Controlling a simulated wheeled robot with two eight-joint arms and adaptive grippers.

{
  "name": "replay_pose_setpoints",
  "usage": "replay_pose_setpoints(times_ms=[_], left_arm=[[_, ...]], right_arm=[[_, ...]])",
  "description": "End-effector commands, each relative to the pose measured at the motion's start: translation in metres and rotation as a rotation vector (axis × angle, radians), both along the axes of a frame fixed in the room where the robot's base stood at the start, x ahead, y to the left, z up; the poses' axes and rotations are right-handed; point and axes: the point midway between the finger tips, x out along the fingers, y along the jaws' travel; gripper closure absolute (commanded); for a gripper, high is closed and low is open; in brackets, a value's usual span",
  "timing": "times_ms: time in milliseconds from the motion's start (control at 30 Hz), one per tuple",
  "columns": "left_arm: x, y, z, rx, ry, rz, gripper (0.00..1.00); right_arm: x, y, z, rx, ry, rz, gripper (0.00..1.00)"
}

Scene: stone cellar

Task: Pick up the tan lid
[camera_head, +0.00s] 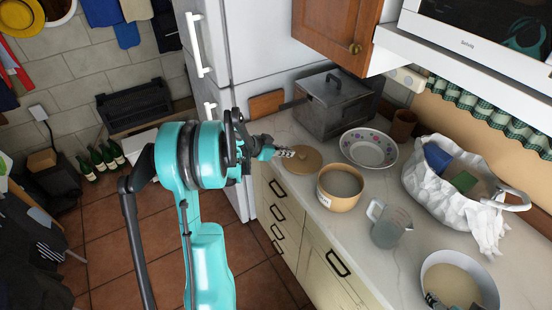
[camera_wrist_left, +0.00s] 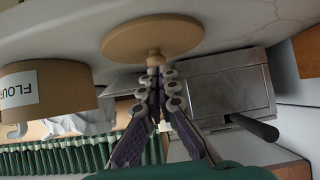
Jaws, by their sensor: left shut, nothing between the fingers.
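The tan lid (camera_head: 308,162) is a round disc with a small knob, lying on the counter near its front edge beside the open tan flour canister (camera_head: 340,187). My left gripper (camera_head: 291,153) is over the lid's left part, shut and empty. In the left wrist view the lid (camera_wrist_left: 150,35) and its knob stand just beyond the fingertips (camera_wrist_left: 157,76); whether they touch cannot be told. The canister (camera_wrist_left: 45,90) with its FLOUR label is at the left there. A small part of what looks like my right gripper (camera_head: 436,301) shows at the bottom edge, too cut off to judge.
A grey metal box (camera_head: 336,103) with a handle, a flowered bowl (camera_head: 369,148), a clear measuring jug (camera_head: 389,224), a white bag (camera_head: 466,188) of items and a white bowl (camera_head: 493,282) crowd the counter. A wooden cabinet (camera_head: 338,28) hangs above.

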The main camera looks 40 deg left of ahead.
Motion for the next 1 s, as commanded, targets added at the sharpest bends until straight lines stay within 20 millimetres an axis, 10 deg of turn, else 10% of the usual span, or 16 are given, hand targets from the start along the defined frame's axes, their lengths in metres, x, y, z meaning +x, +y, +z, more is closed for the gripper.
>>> replay_pose_setpoints(times_ms=[233, 1000], left_arm=[[0.038, -0.016, -0.004, 0.000, 0.000, -0.001, 1.00], [0.021, -0.009, -0.018, 0.002, 0.007, 0.001, 1.00]], right_arm=[[0.000, 0.000, -0.009, 0.000, 0.000, 0.000, 0.32], [0.000, 0.000, -0.020, 0.000, 0.000, 0.000, 0.32]])
